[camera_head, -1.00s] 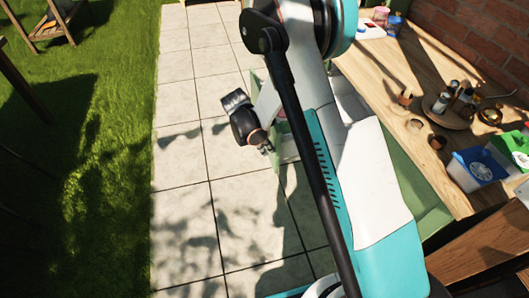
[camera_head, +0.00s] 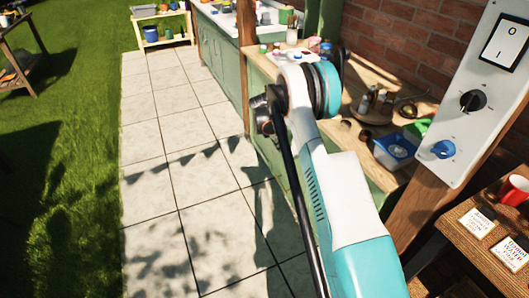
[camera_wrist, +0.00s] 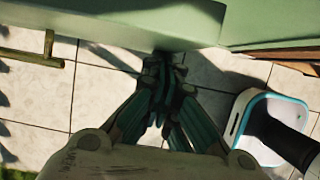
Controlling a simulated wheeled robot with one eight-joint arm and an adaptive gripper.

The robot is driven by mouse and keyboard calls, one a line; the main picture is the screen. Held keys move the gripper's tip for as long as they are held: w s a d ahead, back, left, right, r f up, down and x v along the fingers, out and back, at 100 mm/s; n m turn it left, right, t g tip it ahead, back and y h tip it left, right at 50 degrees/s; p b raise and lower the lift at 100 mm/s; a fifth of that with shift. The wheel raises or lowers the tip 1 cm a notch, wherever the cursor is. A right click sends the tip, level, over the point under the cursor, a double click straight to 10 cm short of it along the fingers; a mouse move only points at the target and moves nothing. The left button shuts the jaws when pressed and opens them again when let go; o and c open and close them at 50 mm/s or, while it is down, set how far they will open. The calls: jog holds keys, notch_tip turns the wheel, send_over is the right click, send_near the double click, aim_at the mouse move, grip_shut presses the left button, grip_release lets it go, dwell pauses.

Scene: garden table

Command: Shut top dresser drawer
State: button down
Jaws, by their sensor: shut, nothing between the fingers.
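The green cabinet (camera_head: 270,155) stands under a wooden counter in the head view; my arm covers part of its front. I cannot make out the top drawer or how far it stands out there. In the wrist view a pale green panel (camera_wrist: 120,20), possibly the drawer, crosses the top left and steps at its right end against another green surface (camera_wrist: 270,22). My gripper (camera_wrist: 163,62) is shut and empty, with its fingertips at the panel's lower edge. I cannot tell whether they touch it.
The counter (camera_head: 265,65) carries bottles, small pots and a blue tub (camera_head: 393,150). A grey switch panel (camera_head: 490,90) stands at the right, above a wooden shelf with a red cup (camera_head: 515,190). The tiled path (camera_head: 165,150) left of the cabinet is clear.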

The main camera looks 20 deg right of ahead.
jog(key=d, duration=0.9)
jog(key=shift+d, duration=0.1)
